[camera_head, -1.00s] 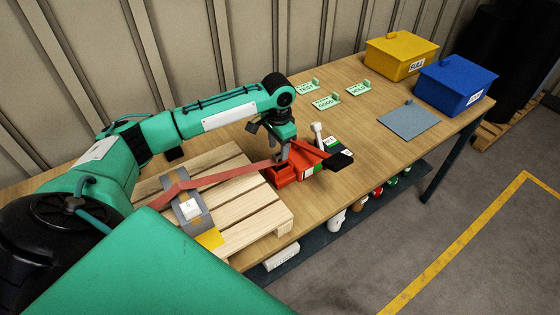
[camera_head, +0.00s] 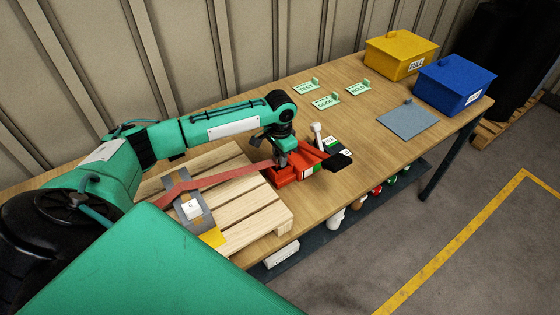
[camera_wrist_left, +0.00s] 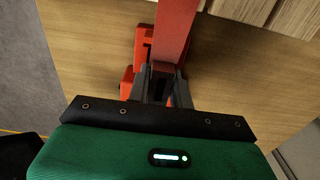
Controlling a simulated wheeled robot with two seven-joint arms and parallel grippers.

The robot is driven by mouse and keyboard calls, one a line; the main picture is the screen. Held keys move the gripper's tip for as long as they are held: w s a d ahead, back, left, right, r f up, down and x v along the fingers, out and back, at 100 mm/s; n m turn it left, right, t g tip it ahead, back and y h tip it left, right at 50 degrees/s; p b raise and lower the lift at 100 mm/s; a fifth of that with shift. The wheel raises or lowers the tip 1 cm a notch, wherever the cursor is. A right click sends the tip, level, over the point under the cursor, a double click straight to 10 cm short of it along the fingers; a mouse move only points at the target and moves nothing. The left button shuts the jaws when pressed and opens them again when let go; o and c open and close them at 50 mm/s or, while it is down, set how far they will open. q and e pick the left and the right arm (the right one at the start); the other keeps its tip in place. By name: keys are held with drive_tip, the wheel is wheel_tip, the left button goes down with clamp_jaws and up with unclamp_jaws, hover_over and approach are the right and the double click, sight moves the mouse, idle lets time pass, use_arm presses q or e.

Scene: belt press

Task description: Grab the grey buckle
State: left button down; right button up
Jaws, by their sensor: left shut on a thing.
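The grey buckle (camera_wrist_left: 160,69) is mostly hidden between the fingers of my left gripper, at the end of a red strap (camera_head: 225,177). In the left wrist view the strap (camera_wrist_left: 174,32) runs up from the fingertips. My left gripper (camera_head: 281,160) points down at the red press (camera_head: 284,177) and is shut on the buckle. It also shows in the left wrist view (camera_wrist_left: 161,77), with the red press body (camera_wrist_left: 142,48) beside and below it. My right gripper is not in view.
A wooden pallet (camera_head: 255,215) carries a grey band with a label under the strap. Green cards (camera_head: 326,101), a grey plate (camera_head: 408,122), and yellow (camera_head: 400,55) and blue (camera_head: 455,85) boxes stand farther back.

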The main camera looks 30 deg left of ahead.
use_arm(q)
drive_tip(key=shift+r, duration=0.5)
wheel_tip(320, 180, up, 19)
drive_tip(key=b, duration=0.3)
drive_tip(key=shift+b, duration=0.4)
